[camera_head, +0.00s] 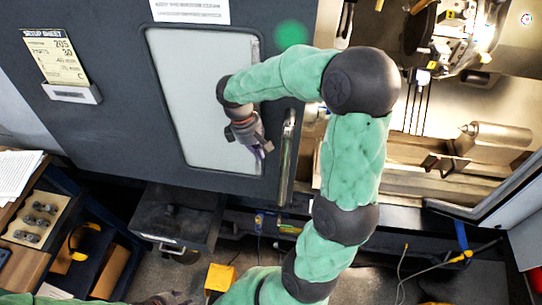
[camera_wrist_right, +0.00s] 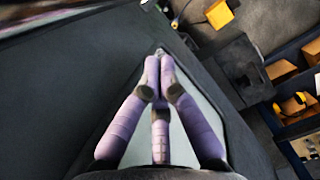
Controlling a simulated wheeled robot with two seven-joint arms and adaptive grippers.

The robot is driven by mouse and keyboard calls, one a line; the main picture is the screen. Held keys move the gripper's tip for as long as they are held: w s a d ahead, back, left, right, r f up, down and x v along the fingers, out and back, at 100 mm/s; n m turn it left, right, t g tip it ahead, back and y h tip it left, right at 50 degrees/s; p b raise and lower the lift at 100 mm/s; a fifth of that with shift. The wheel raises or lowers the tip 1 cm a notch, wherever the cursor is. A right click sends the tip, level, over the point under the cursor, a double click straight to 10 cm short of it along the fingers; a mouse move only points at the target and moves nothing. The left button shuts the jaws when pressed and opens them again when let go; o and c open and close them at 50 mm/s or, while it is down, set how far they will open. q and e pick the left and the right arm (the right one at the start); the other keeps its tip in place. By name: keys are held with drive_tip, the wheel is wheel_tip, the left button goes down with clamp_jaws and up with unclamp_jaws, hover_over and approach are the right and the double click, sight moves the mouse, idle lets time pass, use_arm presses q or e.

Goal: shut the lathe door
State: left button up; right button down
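The lathe door (camera_head: 110,125) is a dark grey panel with a pale window (camera_head: 205,100). It stands open, and the lathe interior shows to its right. Its upright metal handle (camera_head: 288,145) is at the door's right edge. My right gripper (camera_head: 262,152) is in front of the window's lower right, left of the handle and apart from it in the picture. In the right wrist view, its purple fingers (camera_wrist_right: 159,62) converge with the tips together, and nothing is visibly held. My left gripper (camera_head: 168,299) barely shows at the bottom edge; its fingers are unclear.
The lit interior holds a chuck (camera_head: 420,28) and a metal cylinder (camera_head: 500,134). A dark drawer unit (camera_head: 175,220) stands below the door. A workbench with a tray of parts (camera_head: 38,218) is at left. A yellow box (camera_head: 220,277) and cables lie on the floor.

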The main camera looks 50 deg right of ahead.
drive_tip(key=s, duration=0.1)
drive_tip(key=s+d, duration=0.1)
drive_tip(key=s+p, duration=0.1)
drive_tip(key=s, duration=0.1)
drive_tip(key=shift+d+f, duration=0.3)
drive_tip(key=shift+f, duration=0.05)
drive_tip(key=shift+w, duration=0.1)
drive_tip(key=shift+d, duration=0.1)
